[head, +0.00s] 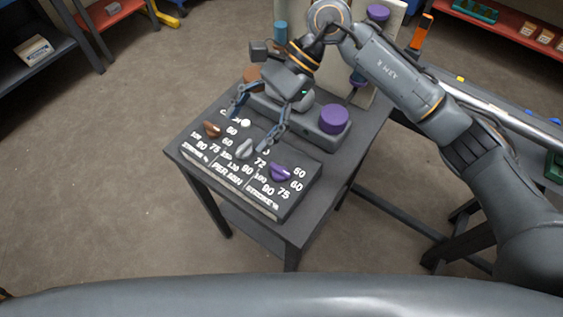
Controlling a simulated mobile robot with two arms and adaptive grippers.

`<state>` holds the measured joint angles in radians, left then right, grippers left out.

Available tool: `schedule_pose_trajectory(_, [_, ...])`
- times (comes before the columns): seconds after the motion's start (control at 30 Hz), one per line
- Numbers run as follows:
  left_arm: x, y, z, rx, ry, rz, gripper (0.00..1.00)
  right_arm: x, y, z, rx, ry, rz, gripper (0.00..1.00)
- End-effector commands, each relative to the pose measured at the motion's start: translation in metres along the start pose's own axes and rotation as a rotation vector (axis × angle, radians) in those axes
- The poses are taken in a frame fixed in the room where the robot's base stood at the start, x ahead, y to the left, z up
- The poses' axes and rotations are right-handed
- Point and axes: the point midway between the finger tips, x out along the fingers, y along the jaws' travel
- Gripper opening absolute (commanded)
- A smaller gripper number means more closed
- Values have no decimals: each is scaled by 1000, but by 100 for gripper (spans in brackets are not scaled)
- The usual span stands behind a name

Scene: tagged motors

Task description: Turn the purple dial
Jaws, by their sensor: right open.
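The purple dial (281,172) sits on the right part of a dark sloped panel (291,203) with white numbers, on a small grey table. A grey dial (245,149) is in the middle and a brown dial (212,130) on the left. My right gripper (253,122) is open, above the panel's back edge. One finger is near the brown dial, the other is between the grey and purple dials. I cannot tell how high the fingertips are. It holds nothing visible. My left gripper is not in view.
Behind the panel a grey base carries a purple cylinder (334,118) and a brown cylinder (252,74), partly hidden by my right arm. A pale upright board (291,13) stands at the table's back. Shelves stand at both sides. The floor on the left is clear.

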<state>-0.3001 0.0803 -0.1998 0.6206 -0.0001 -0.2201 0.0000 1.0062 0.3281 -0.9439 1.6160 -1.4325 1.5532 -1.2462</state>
Motion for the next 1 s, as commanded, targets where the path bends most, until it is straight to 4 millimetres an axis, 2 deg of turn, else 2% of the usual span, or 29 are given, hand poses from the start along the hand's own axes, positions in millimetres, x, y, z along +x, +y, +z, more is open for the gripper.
schedule_pose_trajectory(0.03, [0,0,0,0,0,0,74,-11,5,-16,-23,88,51,74])
schedule_pose_trajectory(0.1, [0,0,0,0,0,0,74,-26,14,-35,-47,191,124,74])
schedule_pose_trajectory(0.2, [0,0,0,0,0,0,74,-44,25,-54,-62,294,204,74])
schedule_pose_trajectory(0.3, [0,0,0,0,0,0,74,-55,31,-64,-68,347,249,74])
schedule_pose_trajectory(0.4, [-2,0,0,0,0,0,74,-56,34,-68,-68,363,267,74])
schedule_pose_trajectory(0.57, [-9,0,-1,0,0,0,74,-40,39,-73,-67,359,269,74])
schedule_pose_trajectory(1.0, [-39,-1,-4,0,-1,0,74,41,60,-103,-67,357,267,74])
